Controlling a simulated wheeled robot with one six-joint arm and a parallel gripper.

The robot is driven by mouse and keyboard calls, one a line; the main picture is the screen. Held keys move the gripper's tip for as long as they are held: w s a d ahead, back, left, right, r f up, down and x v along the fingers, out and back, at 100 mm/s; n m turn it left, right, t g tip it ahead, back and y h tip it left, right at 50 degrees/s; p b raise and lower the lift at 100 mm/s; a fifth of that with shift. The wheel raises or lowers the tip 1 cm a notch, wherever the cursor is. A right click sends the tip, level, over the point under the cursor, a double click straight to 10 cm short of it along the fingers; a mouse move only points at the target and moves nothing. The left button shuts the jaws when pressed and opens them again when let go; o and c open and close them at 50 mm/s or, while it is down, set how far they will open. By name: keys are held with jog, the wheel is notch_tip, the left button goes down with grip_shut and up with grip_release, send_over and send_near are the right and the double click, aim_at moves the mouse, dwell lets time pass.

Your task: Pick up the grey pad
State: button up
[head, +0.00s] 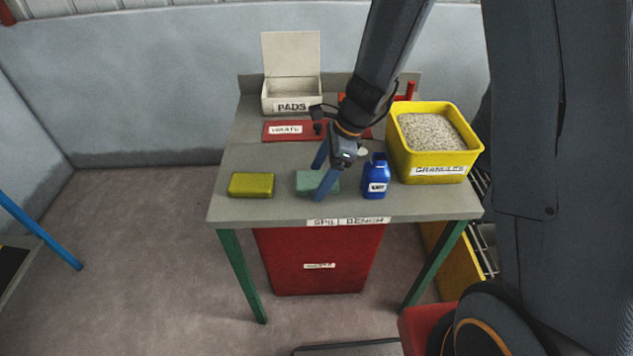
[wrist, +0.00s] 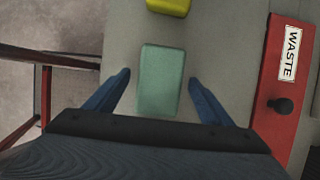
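The grey pad (head: 305,182), a greenish-grey block, lies on the bench top between a yellow pad and a blue bottle. In the wrist view the grey pad (wrist: 162,80) lies between and ahead of the two blue fingers. My gripper (head: 322,180) is over the pad with its fingers spread, one on the far side and one on the near side. In the wrist view my gripper (wrist: 158,78) is open, with gaps between both fingers and the pad. Part of the pad is hidden by a finger in the head view.
A yellow pad (head: 251,185) lies to the left and a blue bottle (head: 376,178) stands close on the right. A yellow granules bin (head: 433,163), a white pads box (head: 291,92) and a red waste lid (head: 285,131) are also on the bench (head: 225,209).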

jog(key=c, duration=1)
jog(key=shift+r, duration=0.15)
